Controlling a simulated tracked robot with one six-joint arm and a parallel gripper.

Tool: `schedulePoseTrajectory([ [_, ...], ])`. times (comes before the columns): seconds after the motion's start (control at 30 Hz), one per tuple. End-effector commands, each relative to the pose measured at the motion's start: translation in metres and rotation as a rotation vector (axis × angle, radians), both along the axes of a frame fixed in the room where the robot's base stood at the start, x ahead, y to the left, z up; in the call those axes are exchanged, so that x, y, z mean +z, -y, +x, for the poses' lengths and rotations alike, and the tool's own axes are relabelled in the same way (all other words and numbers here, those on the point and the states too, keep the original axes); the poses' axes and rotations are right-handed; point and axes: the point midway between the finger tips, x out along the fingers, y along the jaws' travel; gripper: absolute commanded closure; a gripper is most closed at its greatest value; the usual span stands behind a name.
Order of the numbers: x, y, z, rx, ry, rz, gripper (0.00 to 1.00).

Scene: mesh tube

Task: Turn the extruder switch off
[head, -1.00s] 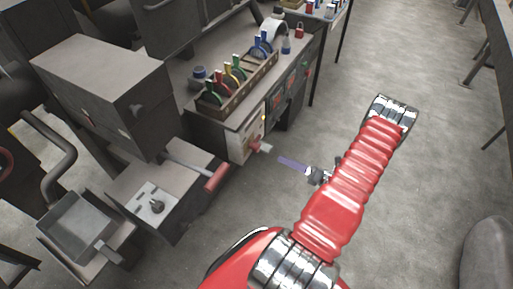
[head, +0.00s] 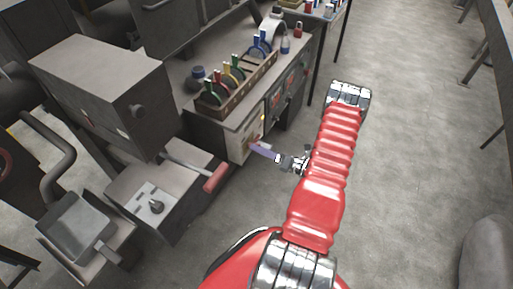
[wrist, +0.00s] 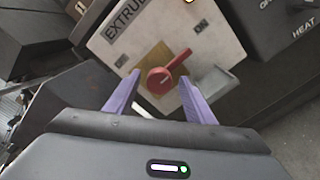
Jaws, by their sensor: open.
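The extruder switch is a red rotary handle (wrist: 165,78) on a brass-coloured plate, on a pale panel (wrist: 124,48) lettered "EXTRUD…".
A grey metal bracket (wrist: 216,84) sticks out right of the switch. A dark panel marked "HEAT" (wrist: 276,30) adjoins it. In the head view a red-handled lever (head: 215,178) projects left of my gripper.

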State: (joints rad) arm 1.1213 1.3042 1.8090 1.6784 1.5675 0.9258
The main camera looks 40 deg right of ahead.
Motion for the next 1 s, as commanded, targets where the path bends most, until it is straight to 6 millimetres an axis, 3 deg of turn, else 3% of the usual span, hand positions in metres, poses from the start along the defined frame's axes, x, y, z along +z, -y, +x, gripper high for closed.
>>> schedulePoseTrajectory([
  [0.2, 0.0, -0.006, 0.017, 0.001, 0.0, 0.0, 0.51],
  [0.53, 0.0, -0.007, 0.019, 0.001, 0.0, 0.0, 0.52],
  [1.0, 0.0, -0.007, 0.019, 0.001, -0.001, 0.0, 0.85],
])
